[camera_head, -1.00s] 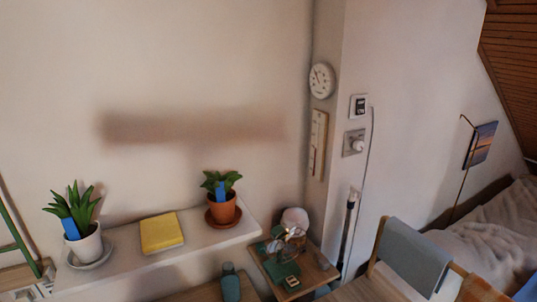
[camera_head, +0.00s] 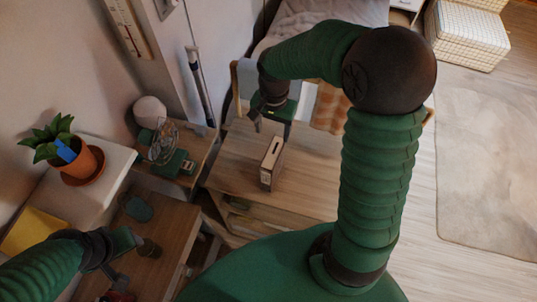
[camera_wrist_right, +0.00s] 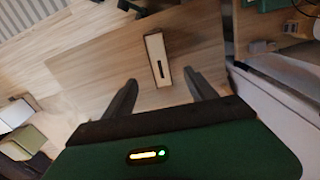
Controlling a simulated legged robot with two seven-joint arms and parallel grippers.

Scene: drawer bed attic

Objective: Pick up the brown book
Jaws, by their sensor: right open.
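A narrow upright block with a pale top, a dark slot and brown sides, which looks like the brown book (camera_head: 271,163), stands on the wooden table (camera_head: 235,165). In the right wrist view the book (camera_wrist_right: 158,59) lies ahead, between the lines of the two fingers. My right gripper (camera_head: 272,124) is open and empty, above the table's far side and apart from the book. Its two dark fingers (camera_wrist_right: 161,88) are spread in the wrist view. My left gripper (camera_head: 128,250) is at the lower left, over a lower desk; its fingers are not clear.
A potted plant (camera_head: 85,160) and a yellow book (camera_head: 33,231) are on the white shelf at left. A small fan (camera_head: 163,145) and a white sphere (camera_head: 150,111) stand on a side table. A chair is behind the table. Bare table surrounds the book.

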